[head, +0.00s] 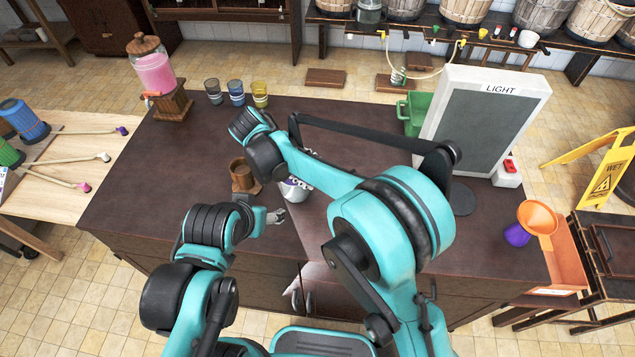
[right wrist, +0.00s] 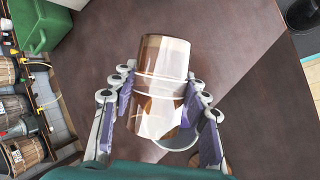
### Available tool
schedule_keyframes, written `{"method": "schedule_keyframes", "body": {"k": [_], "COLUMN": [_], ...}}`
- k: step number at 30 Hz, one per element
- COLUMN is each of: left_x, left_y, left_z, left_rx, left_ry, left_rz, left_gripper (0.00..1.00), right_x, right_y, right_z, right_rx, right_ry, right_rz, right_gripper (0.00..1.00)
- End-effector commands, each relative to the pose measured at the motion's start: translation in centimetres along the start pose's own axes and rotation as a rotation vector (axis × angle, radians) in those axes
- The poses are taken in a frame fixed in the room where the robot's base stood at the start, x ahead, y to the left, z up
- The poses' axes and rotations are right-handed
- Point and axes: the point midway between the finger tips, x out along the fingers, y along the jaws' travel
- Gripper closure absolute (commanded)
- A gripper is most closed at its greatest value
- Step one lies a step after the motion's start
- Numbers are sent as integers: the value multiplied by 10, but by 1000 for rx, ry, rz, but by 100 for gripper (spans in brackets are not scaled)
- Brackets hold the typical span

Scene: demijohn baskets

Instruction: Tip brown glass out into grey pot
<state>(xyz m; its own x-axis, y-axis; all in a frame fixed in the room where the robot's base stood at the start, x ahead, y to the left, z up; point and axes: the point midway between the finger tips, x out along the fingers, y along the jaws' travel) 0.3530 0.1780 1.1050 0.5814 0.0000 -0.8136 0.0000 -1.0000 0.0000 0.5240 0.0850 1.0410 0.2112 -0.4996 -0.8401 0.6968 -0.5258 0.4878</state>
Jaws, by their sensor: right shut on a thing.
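The brown glass (right wrist: 160,62), see-through with pale glints, is between the fingers of my right gripper (right wrist: 160,80) in the right wrist view. The fingers press on it from both sides. A grey curved rim (right wrist: 188,140), likely the grey pot, shows partly behind the glass's lower end; the rest of it is hidden. In the head view my right gripper (head: 294,188) is low over the table's middle, mostly behind my own arm, and the glass is not clear there. My left gripper (head: 276,215) is to its left near the front edge; its finger gap is too small to judge.
A brown wooden vessel (head: 241,176) stands left of my right gripper. Several coloured glasses (head: 236,93) and a pink-filled dispenser (head: 153,72) stand at the back left. A LIGHT panel (head: 487,120) and green crate (head: 412,112) are at the right.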

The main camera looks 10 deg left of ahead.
Motion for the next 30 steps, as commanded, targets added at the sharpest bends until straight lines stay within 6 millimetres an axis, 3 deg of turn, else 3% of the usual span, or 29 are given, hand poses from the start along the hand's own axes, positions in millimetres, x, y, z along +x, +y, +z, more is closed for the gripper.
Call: {"method": "schedule_keyframes", "body": {"k": [13, 22, 30], "left_x": [0, 1, 1], "left_y": [0, 0, 0], "left_z": [0, 0, 0], "left_rx": [0, 0, 0], "left_ry": [0, 0, 0], "left_rz": [0, 0, 0], "left_gripper": [35, 35, 35], "right_x": [0, 8, 8], "right_y": [0, -3, -3], "right_z": [1, 6, 5], "right_rx": [5, 137, 154], "right_ry": [10, 270, 303], "right_rz": [-2, -64, -71], "right_gripper": [91, 91, 91]}}
